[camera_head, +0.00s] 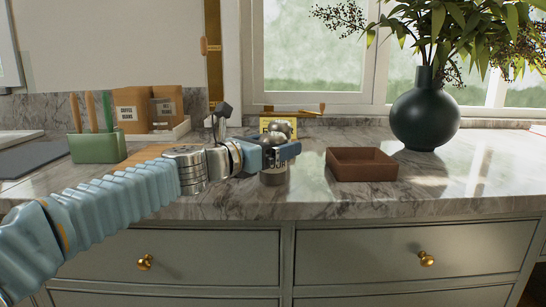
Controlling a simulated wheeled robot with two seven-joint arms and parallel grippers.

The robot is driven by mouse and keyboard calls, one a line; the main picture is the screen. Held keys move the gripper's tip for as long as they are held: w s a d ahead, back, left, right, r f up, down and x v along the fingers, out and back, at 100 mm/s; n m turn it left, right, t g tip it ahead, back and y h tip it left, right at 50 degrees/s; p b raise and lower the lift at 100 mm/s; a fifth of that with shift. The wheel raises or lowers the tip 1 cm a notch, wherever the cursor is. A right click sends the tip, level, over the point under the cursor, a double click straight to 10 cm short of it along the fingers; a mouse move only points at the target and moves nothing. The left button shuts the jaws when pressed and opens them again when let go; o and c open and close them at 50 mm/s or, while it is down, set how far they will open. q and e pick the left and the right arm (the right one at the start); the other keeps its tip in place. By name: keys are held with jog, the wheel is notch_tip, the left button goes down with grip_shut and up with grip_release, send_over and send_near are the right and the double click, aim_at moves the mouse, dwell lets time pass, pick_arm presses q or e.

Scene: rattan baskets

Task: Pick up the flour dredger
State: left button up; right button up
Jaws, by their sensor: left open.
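The flour dredger (273,179) is a small metal shaker with a dark label, standing upright on the marble counter near its front edge. Its middle is hidden behind my left gripper (283,154). A rounded silvery shape, apparently its top, shows above the fingers. My left arm reaches in from the left, and the open blue fingers are at the dredger's upper body. I cannot tell whether they touch it. My right gripper is not in view.
A brown square tray (361,168) stands just right of the dredger. A dark vase (425,112) with leafy branches is behind it. A yellow item (265,124) stands behind the dredger. A green holder (97,148) and coffee bags (137,108) are at the left.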

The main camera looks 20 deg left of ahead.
pick_arm(q)
jog(key=c, duration=1.1)
jog(key=shift+c, duration=0.2)
